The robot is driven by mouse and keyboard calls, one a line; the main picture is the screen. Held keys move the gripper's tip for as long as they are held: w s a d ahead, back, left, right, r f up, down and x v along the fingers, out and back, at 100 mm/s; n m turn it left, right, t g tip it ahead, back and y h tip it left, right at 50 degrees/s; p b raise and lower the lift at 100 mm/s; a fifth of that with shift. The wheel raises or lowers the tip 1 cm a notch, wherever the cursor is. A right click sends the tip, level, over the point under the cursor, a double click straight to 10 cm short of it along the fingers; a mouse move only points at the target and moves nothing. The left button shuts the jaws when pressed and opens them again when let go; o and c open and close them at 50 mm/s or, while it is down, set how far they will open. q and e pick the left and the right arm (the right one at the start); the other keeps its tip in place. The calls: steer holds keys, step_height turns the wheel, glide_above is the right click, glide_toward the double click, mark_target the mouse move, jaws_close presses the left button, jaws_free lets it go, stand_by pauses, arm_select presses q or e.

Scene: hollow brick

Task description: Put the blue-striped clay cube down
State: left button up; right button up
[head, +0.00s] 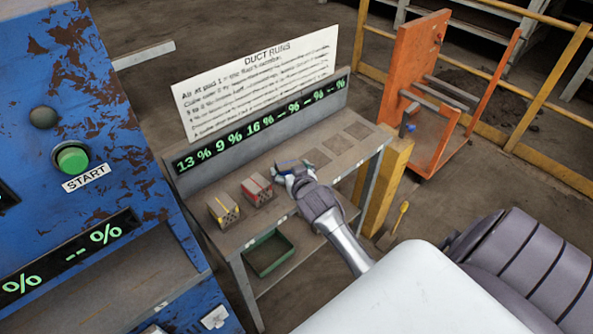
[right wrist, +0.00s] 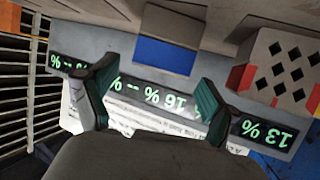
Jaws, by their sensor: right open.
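The blue-striped clay cube (head: 285,164) sits on the grey bench, third from the left in the row. My right gripper (head: 297,180) is at it and hides part of it in the head view. In the right wrist view the cube (right wrist: 165,55) shows its blue band ahead of my open right fingers (right wrist: 152,98), with space between them and no finger visibly touching it. Whether it lies squarely on its pad is hidden. My left gripper is not in view.
A red-striped cube (head: 257,190) and a yellow-striped cube (head: 223,209) stand left on the bench (head: 285,206). Empty square pads (head: 338,144) lie to the right. A display (head: 255,134) reads 13, 9, 16 %. A green tray (head: 270,254) sits below; a blue machine (head: 95,130) stands left.

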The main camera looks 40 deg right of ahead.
steer(key=v, duration=0.6)
steer(key=shift+s+a+r+b, duration=0.1)
steer(key=shift+s+r+b, duration=0.05)
steer(key=shift+s+b, duration=0.15)
